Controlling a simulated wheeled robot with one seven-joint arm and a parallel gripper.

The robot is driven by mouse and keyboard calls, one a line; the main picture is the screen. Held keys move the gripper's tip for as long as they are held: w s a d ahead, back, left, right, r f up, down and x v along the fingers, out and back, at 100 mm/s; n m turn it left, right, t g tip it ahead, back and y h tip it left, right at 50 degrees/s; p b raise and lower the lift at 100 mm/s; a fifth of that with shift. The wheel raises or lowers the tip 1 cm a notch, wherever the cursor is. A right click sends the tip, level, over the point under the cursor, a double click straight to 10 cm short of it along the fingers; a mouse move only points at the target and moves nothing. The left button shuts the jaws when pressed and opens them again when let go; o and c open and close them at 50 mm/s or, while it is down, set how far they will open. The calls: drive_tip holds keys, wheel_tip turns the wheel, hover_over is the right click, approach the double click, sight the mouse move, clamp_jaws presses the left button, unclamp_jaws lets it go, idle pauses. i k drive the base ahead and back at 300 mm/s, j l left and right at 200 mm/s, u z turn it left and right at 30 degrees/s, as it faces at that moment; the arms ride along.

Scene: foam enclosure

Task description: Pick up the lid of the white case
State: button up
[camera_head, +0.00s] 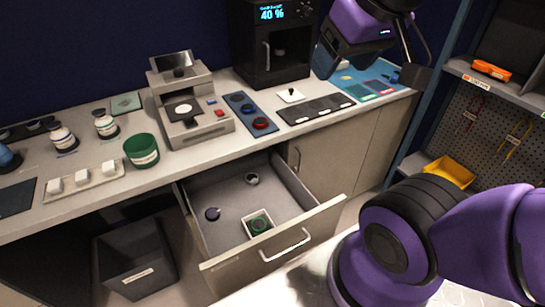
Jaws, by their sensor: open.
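A white case (248,219), small, square and without a cover on it, sits in the open drawer near its front, with a dark green round thing inside. A small flat white square piece with a dark knob, which looks like the lid (291,96), lies on the counter in front of the black machine. My gripper (402,69) is at the upper right, above the right end of the counter, to the right of the lid and apart from it. It is open, and I see nothing held in it. Part of it is cut off by the top edge.
The open drawer (230,263) also holds two small round items. A dark tray (316,108) and a blue strip with round knobs (251,114) flank the lid. The black machine (272,45) stands behind it. A shelf with pegboard (489,127) is at the right.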

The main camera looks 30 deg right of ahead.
sight(291, 94)
drive_tip(key=l+u, duration=0.15)
drive_tip(key=l, duration=0.95)
drive_tip(key=i+l+u, duration=0.1)
drive_tip(key=l, duration=0.4)
drive_tip(key=i+l, duration=0.1)
drive_tip(key=l, duration=0.45)
drive_tip(key=l+u, duration=0.15)
drive_tip(key=l, duration=0.35)
drive_tip(key=i, duration=0.05)
